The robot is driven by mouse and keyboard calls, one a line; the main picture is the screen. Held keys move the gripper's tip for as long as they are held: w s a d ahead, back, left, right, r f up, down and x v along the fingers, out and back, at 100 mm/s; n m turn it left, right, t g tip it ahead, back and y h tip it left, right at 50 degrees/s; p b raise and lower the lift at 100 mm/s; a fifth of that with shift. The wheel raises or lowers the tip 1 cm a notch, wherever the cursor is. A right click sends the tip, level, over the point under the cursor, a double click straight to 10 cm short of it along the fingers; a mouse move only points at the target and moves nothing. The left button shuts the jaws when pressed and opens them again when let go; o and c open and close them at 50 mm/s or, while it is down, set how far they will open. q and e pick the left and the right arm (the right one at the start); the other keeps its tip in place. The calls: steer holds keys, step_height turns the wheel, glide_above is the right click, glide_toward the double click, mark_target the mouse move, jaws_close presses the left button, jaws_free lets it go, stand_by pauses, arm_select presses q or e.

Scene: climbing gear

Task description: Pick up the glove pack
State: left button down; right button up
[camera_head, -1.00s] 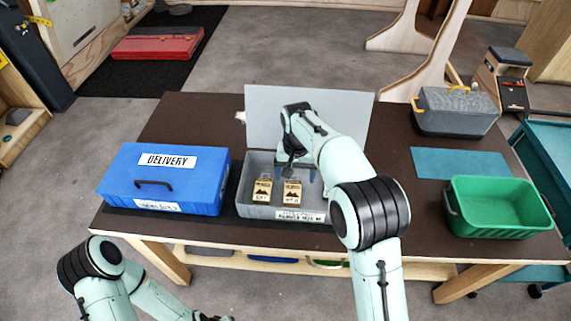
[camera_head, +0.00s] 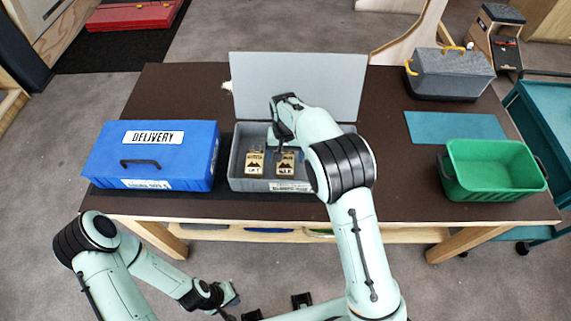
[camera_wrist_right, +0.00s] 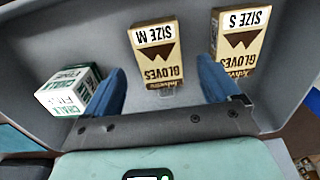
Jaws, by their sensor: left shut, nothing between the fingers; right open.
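Two tan glove packs stand in the open grey box (camera_head: 236,177): a size S pack (camera_head: 255,164) on the left and a size M pack (camera_head: 287,165) on the right. In the right wrist view, the size M pack (camera_wrist_right: 157,55) lies in line with the gap between my right gripper's blue fingers (camera_wrist_right: 161,68), and the size S pack (camera_wrist_right: 240,38) is beyond the right finger. My right gripper (camera_head: 285,145) is open over the box, partly hidden by its own arm; contact cannot be told. My left gripper (camera_head: 232,296) is shut and empty, low in front of the table.
A chalk box (camera_wrist_right: 72,92) is beside the left finger in the wrist view. The grey lid (camera_head: 330,85) stands open behind. A closed blue delivery box (camera_head: 190,160) is left, a green bin (camera_head: 495,170) right, a grey toolbox (camera_head: 450,75) at back right.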

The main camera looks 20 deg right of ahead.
mark_target(285, 162)
step_height(285, 162, down, 3)
steer(key=shift+f, duration=0.2)
steer(key=c, duration=1.2)
